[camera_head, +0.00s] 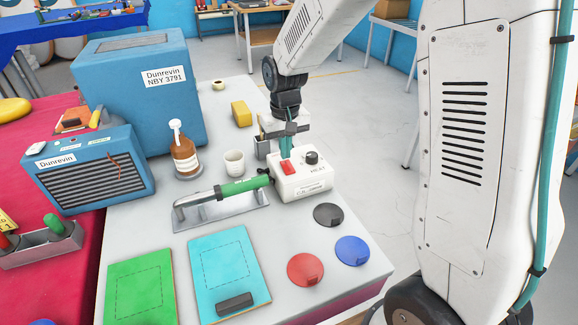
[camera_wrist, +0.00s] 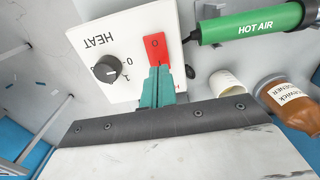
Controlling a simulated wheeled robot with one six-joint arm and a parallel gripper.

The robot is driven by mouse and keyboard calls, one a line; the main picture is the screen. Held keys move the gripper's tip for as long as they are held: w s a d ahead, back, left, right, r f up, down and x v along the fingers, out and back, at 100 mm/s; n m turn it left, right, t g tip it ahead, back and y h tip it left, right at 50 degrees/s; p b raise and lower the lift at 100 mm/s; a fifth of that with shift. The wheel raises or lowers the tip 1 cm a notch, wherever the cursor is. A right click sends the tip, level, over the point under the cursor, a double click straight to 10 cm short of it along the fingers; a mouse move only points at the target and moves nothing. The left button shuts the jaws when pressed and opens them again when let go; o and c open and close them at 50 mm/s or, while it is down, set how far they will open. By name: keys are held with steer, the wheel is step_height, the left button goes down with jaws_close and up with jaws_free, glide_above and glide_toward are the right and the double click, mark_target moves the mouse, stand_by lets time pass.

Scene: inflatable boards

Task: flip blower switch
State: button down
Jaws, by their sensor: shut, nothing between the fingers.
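The blower's white control box (camera_head: 312,187) stands on the grey-white table, with a red rocker switch (camera_head: 288,167) and a black heat knob (camera_head: 311,158) on its top. In the wrist view the red switch (camera_wrist: 156,49) shows a "0" mark at its far end. My gripper (camera_head: 286,150) is shut and empty, pointing down right at the switch. In the wrist view its teal fingertips (camera_wrist: 160,72) cover the switch's near end; I cannot tell whether they press on it. The green hot air handle (camera_head: 243,186) lies on a metal stand to the left of the box.
A brown bottle (camera_head: 184,152) and a white cup (camera_head: 234,162) stand left of my gripper. A large blue machine (camera_head: 140,95) is behind them. Green (camera_head: 140,285) and cyan (camera_head: 228,265) boards and red (camera_head: 305,270), blue (camera_head: 352,250) and black (camera_head: 328,214) discs lie in front.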

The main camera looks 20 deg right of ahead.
steer(key=shift+f, duration=0.95)
stand_by(0.7)
steer(key=shift+r, duration=3.55)
steer(key=shift+s+f, duration=0.1)
steer(key=shift+s, duration=0.2)
steer(key=g, duration=0.1)
glide_above(294, 177)
steer(key=s+d+r+t, duration=0.1)
steer(key=s+r, duration=0.4)
steer(key=s, duration=0.7)
steer(key=s+d+r+t, duration=0.1)
steer(key=s+r, duration=0.4)
steer(key=s, duration=0.8)
steer(key=shift+d, duration=0.5)
